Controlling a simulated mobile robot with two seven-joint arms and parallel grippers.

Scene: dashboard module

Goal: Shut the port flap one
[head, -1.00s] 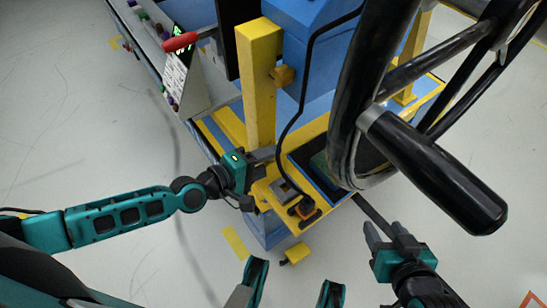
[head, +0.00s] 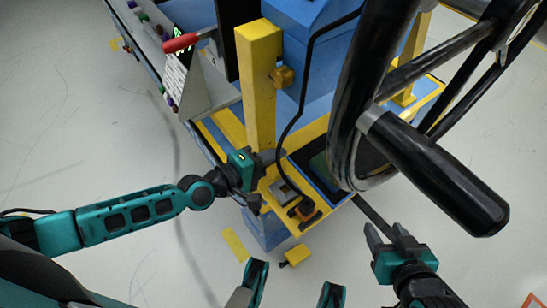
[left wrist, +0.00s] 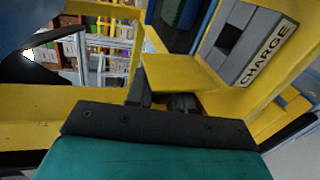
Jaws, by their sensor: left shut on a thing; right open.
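The charge port (left wrist: 231,41) is a grey block with a dark square opening, beside a CHARGE label in the left wrist view. It shows small in the head view (head: 283,191) on the yellow panel. A yellow plate, which looks like port flap one (left wrist: 185,76), stands beside the port, so the opening is uncovered. My left gripper (head: 270,157) is shut on this plate at the port's far left side; the fingers partly hide the grip. My right gripper (head: 384,234) is open and empty, apart from the panel at the lower right.
A yellow post (head: 259,85) rises just behind my left gripper. A large black steering wheel (head: 345,110) with a knob (head: 435,170) overhangs the right side.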

